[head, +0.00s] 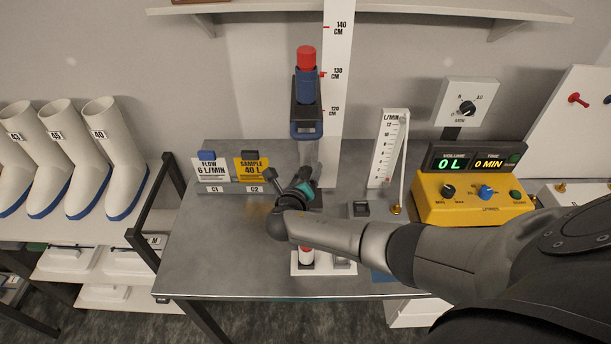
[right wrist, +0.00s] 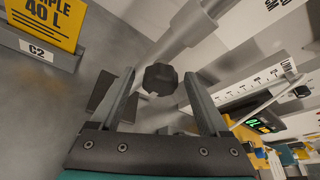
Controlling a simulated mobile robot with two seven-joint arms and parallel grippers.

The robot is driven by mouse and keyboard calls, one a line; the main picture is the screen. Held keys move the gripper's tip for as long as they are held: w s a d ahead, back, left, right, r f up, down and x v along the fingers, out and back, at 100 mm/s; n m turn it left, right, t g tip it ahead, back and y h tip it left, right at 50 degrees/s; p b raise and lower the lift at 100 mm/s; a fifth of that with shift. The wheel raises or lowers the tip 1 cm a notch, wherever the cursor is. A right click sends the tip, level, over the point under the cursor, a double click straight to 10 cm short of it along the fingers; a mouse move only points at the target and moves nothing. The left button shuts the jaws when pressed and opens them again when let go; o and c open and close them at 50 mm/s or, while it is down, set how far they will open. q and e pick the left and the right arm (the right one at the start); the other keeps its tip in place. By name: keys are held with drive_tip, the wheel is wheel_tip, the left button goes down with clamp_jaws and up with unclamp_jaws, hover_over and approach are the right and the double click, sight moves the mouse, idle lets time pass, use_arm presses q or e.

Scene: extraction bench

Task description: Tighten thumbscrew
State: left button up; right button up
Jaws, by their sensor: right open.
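The thumbscrew, a dark faceted knob (right wrist: 160,79), shows in the right wrist view on a light grey post (right wrist: 195,25). My right gripper (right wrist: 160,73) is open, with one finger on each side of the knob and visible gaps between. In the head view my right gripper (head: 295,176) is at the foot of the post, in front of the height scale (head: 336,60), and I cannot make out the knob there. Higher on the post, a dark holder (head: 306,119) carries a blue cylinder with a red cap (head: 306,58). My left gripper is not in view.
A flow gauge (head: 388,145) and a yellow pump box (head: 465,200) stand to the right. A white tray (head: 310,270) lies under my forearm. The bench's (head: 210,265) front left is clear.

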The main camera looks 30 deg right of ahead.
drive_tip(key=shift+w, duration=0.1)
clamp_jaws()
idle(0.7)
